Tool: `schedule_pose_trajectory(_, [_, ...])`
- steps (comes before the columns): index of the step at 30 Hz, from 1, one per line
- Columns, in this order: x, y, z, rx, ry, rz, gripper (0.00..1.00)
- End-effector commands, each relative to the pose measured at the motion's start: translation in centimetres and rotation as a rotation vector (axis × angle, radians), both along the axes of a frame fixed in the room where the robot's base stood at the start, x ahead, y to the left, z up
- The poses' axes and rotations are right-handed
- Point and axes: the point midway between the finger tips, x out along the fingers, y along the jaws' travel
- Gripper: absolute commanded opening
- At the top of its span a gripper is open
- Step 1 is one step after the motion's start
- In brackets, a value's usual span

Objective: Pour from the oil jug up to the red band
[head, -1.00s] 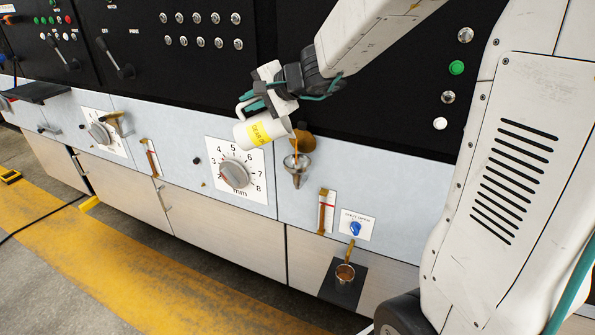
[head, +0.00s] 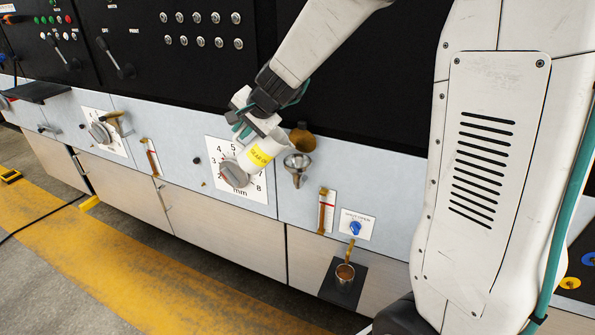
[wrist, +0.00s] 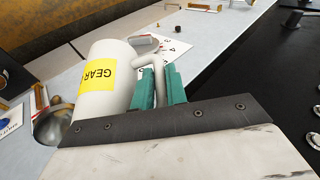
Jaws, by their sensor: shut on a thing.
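The white oil jug (head: 271,141) with a yellow gear-oil label is up off any surface, left of the metal funnel (head: 298,165). It leans with its mouth toward the upper right, and no stream shows. My gripper (head: 240,128) is shut on the jug's handle; in the wrist view the teal fingers (wrist: 160,88) clasp it beside the jug (wrist: 116,62). The sight gauge (head: 326,212) right of the funnel shows amber oil and a red band near its upper part. The exact level against the band is too small to tell.
A blue valve knob (head: 355,227) sits right of the gauge. A dial (head: 234,174) is just behind the jug at left.

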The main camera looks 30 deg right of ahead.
Motion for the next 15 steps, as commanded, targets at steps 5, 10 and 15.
schedule_pose_trajectory(5, [0.3,0.5,-2.3,-0.055,0.038,0.003,0.00])
schedule_pose_trajectory(10, [0.7,1.0,-3.3,-0.095,0.064,0.005,0.00])
schedule_pose_trajectory(15, [1.0,1.5,-3.8,-0.128,0.085,0.006,0.00])
